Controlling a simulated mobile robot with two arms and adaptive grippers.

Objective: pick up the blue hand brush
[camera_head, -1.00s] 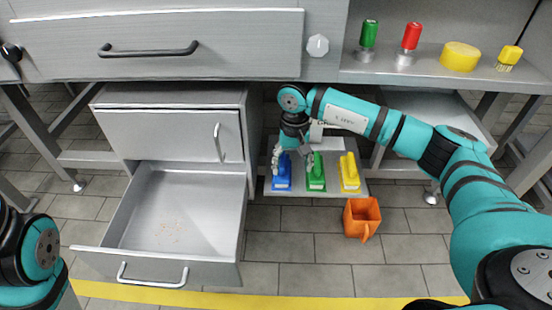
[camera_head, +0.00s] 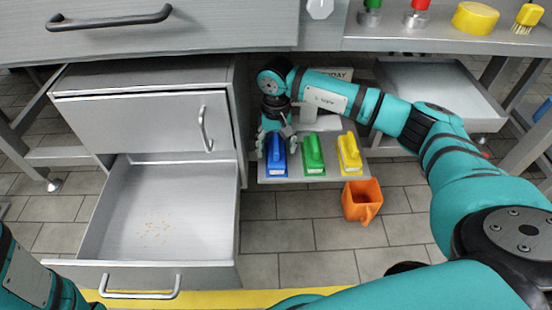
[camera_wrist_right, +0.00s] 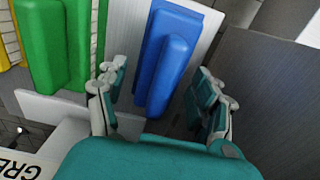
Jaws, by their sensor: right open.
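The blue hand brush (camera_head: 276,158) lies at the left of a row of three brushes on a low grey shelf (camera_head: 300,177). In the right wrist view the blue hand brush (camera_wrist_right: 168,58) shows between the two spread fingers, a little beyond the tips. My right gripper (camera_head: 274,138) is open and empty over the back end of the blue brush; in the right wrist view the gripper (camera_wrist_right: 160,90) straddles its line, and I cannot tell contact. My left arm shows at the lower left edge, its gripper out of view.
A green brush (camera_head: 314,155) and a yellow brush (camera_head: 349,154) lie right of the blue one. The open drawer (camera_head: 165,278) and its cabinet stand close on the left. An orange scoop (camera_head: 362,201) sits on the floor. A sign stands behind the brushes.

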